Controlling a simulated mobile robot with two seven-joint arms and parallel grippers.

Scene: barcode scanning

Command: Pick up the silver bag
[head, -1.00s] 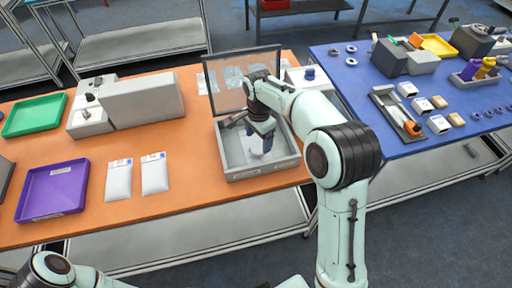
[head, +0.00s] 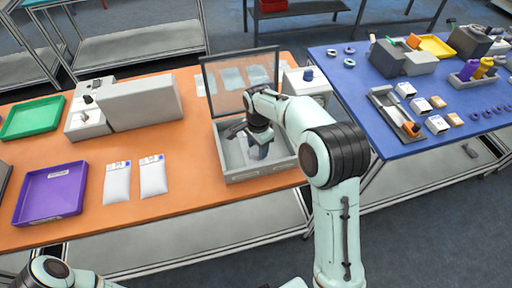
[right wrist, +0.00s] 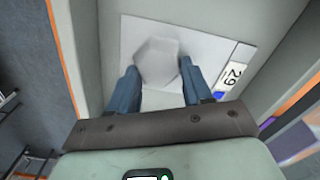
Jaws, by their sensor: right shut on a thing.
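The silver bag (right wrist: 158,58) shows in the right wrist view as a pale grey shape between the blue fingers of my right gripper (right wrist: 160,88). The fingers are shut on it. In the head view my right gripper (head: 260,143) points down into the grey open box (head: 240,177) on the orange table, and the bag is mostly hidden by the gripper and box wall. My left gripper is out of view.
A clear panel (head: 225,100) stands behind the box. Two white packages (head: 117,184) and a purple tray (head: 50,195) lie to the left. A grey block machine (head: 142,102) and green tray (head: 32,117) stand farther back. A blue table (head: 400,140) is at right.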

